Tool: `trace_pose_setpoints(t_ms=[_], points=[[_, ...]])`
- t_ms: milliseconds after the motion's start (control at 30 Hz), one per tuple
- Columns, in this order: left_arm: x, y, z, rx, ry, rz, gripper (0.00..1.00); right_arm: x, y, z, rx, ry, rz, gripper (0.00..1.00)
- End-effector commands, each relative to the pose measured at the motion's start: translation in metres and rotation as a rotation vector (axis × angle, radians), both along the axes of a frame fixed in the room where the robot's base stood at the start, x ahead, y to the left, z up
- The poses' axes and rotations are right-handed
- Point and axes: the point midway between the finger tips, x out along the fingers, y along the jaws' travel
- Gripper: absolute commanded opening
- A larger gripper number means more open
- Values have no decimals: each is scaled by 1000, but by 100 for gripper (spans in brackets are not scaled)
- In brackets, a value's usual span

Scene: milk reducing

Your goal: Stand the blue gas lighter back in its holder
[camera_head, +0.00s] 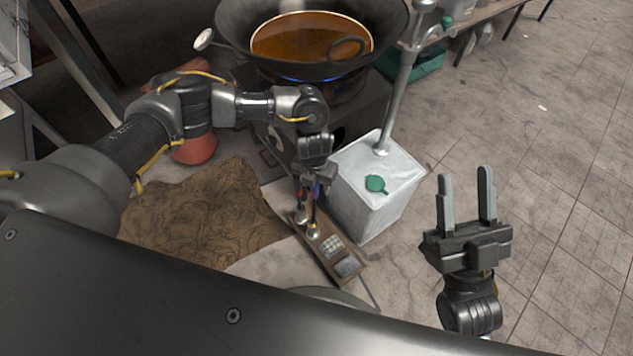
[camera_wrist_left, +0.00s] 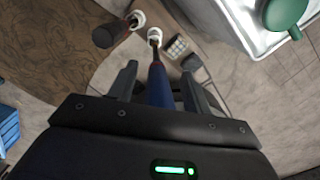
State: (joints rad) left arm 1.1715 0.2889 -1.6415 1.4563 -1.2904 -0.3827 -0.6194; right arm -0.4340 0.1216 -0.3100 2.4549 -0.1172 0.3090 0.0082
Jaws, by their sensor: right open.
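The blue gas lighter (camera_wrist_left: 157,84) stands nearly upright, its thin end down at a pale round cup in the left wrist view. Its blue part also shows under my left gripper in the head view (camera_head: 316,189). The holder is a brown board (camera_head: 327,262) with two small round cups on the floor. My left gripper (camera_wrist_left: 158,75) is around the lighter, with a finger on each side and visible gaps between. Whether the lighter's end is fully seated cannot be told. My right gripper (camera_head: 466,190) is open and empty, at the right.
A dark-handled tool (camera_wrist_left: 108,35) stands in the neighbouring cup. A white container (camera_head: 372,205) with a green cap stands close right of the holder. A wok (camera_head: 230,35) of brown liquid sits over a blue flame behind.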

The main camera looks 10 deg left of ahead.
Motion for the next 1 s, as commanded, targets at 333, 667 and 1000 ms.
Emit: trace_pose_setpoints(t_ms=[333, 667, 1000], points=[[-17, 10, -1, 27, 31, -3, 50, 4, 9, -10, -51, 95, 19, 44], [-13, 3, 78, 11, 2, -3, 50, 11, 32, -45, -234, 418, 61, 44], [-11, 1, 113, 5, -12, -1, 50, 22, 19, -81, -324, 636, 10, 44]])
